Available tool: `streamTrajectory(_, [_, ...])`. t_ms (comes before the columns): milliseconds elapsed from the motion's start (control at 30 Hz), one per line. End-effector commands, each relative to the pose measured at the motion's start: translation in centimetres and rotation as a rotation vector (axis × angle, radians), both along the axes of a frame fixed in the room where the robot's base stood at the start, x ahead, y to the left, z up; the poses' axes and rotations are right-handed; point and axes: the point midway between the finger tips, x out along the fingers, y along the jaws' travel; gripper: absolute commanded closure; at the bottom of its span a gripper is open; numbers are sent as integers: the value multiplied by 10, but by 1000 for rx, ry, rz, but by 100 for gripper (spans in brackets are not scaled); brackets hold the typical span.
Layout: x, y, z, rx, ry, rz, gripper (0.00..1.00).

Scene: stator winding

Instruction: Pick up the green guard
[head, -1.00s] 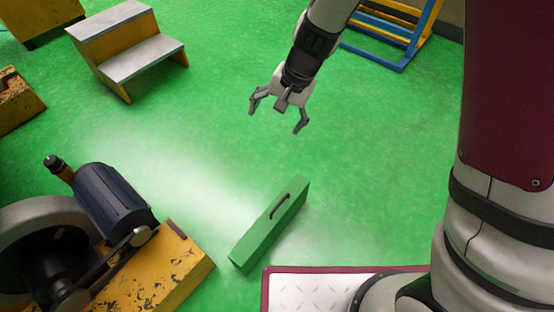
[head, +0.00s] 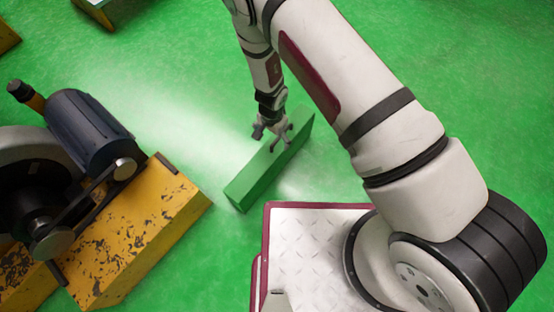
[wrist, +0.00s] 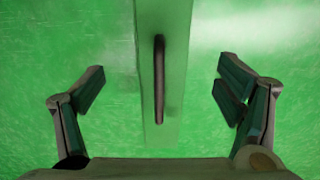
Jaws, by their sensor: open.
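The green guard (head: 252,176) is a long green box-like piece lying on the green floor, with a dark handle on its top. My gripper (head: 272,138) is over the guard near its handle, fingers pointing down. In the wrist view the guard (wrist: 177,110) runs up the middle of the picture, and its dark handle (wrist: 159,80) lies lengthwise between my fingers. My gripper (wrist: 160,85) is open, with one finger on each side of the guard and clear gaps to both. The handle is mostly hidden by my gripper in the head view.
A yellow, chipped machine base (head: 120,240) with a dark blue motor (head: 88,130) and a large wheel stands at the left. My own base plate is just below the guard in the head view. The floor above and right of the guard is clear.

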Motion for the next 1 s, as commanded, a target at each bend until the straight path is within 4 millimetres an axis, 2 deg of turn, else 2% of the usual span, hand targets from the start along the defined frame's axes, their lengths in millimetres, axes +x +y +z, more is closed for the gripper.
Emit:
streamTrajectory(33, [-1,-1,-15,0,3,-1,14])
streamTrajectory(200, [-1,0,-43,0,4,0,14])
streamTrajectory(567, [0,0,-65,0,2,1,14])
streamTrajectory(833, [2,1,-101,0,2,1,14])
streamTrajectory(1000, [3,2,-109,1,2,1,14])
